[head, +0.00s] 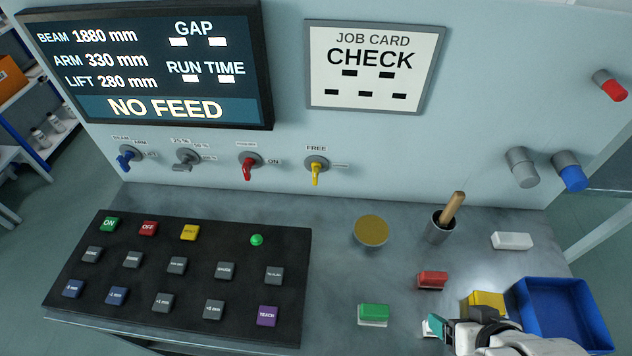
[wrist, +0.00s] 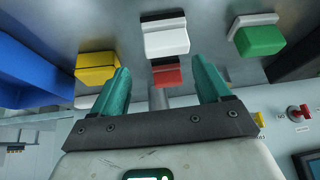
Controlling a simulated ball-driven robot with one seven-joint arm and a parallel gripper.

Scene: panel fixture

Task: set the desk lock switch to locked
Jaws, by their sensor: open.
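A row of several rotary switches is on the upright panel. The yellow-handled switch (head: 316,170) is the rightmost, with "FREE" printed above it and a label to its right too small to read. Its handle points down, slightly left. I take it for the desk lock switch, though no lock wording is legible. In the wrist view a small yellow part (wrist: 258,118) shows at the right, partly hidden by my gripper. My gripper (wrist: 160,65) is open and empty, its teal fingers apart. In the head view it is at the lower right, well away from the switch.
A red switch (head: 248,165), a grey switch (head: 187,159) and a blue switch (head: 128,158) sit left of it. Below are the button board (head: 190,268), a round brass-topped piece (head: 371,231), a cup (head: 439,230), coloured blocks and a blue tray (head: 522,308).

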